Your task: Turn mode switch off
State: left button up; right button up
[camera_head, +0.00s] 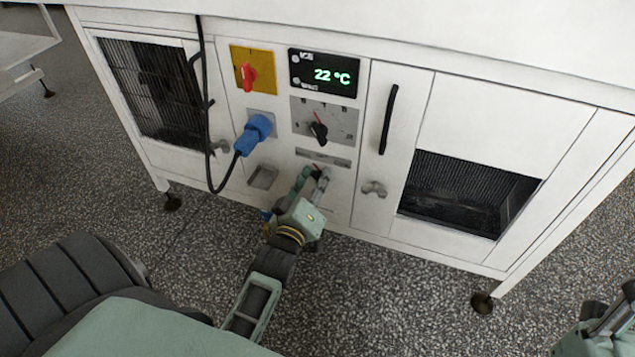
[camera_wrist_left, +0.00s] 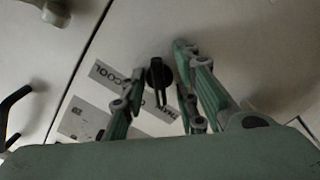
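The mode switch is a small black knob (camera_wrist_left: 158,76) on a light label plate, with "COOL" readable on one side and other lettering partly covered by a finger. In the head view its plate (camera_head: 322,158) shows low on the control panel, and my gripper hides most of the knob. My left gripper (camera_head: 314,174) reaches up to the panel in front of it. In the wrist view the left gripper (camera_wrist_left: 160,95) is open, with one finger on each side of the knob and visible gaps; contact cannot be made out. My right gripper (camera_head: 610,325) is only partly seen at the lower right edge.
Above are a dial with a black pointer knob (camera_head: 319,130), a display (camera_head: 324,74) reading 22 °C and a red switch on a yellow plate (camera_head: 248,75). A blue plug (camera_head: 254,134) with a black cable sits left. A door handle (camera_head: 389,119) stands out at right.

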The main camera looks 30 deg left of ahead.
pick_arm(q)
grip_shut()
